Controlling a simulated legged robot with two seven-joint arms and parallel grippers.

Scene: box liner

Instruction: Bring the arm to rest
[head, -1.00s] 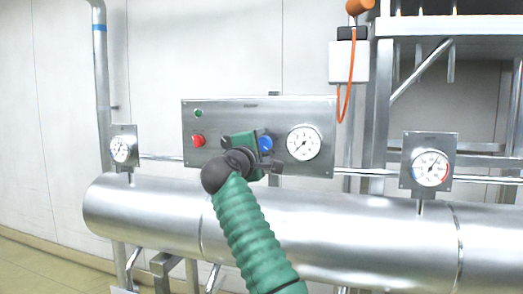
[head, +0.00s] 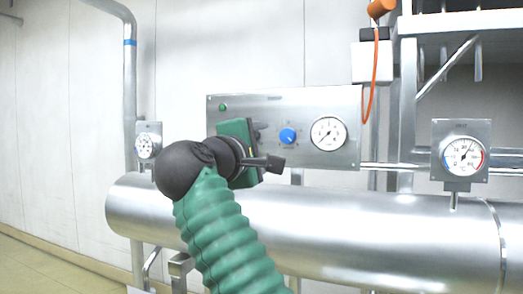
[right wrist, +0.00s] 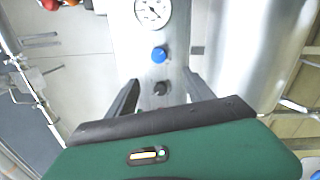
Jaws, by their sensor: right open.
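My right arm, with a green ribbed sleeve and a black wrist joint, reaches up from the bottom of the head view. Its right gripper (head: 272,162) is in front of the left part of the steel control panel (head: 345,95). In the right wrist view the two dark fingers stand apart, and the right gripper (right wrist: 160,96) is open. A dark knob (right wrist: 161,88) shows between the fingers; I see no contact with it. The blue knob (head: 288,136) is uncovered and also shows in the wrist view (right wrist: 158,54). My left gripper is not in view.
A large steel pipe (head: 340,235) runs across below the panel. Gauges stand at left (head: 145,146) and right (head: 463,156), and one gauge (head: 328,133) is on the panel. A steel frame stands at right.

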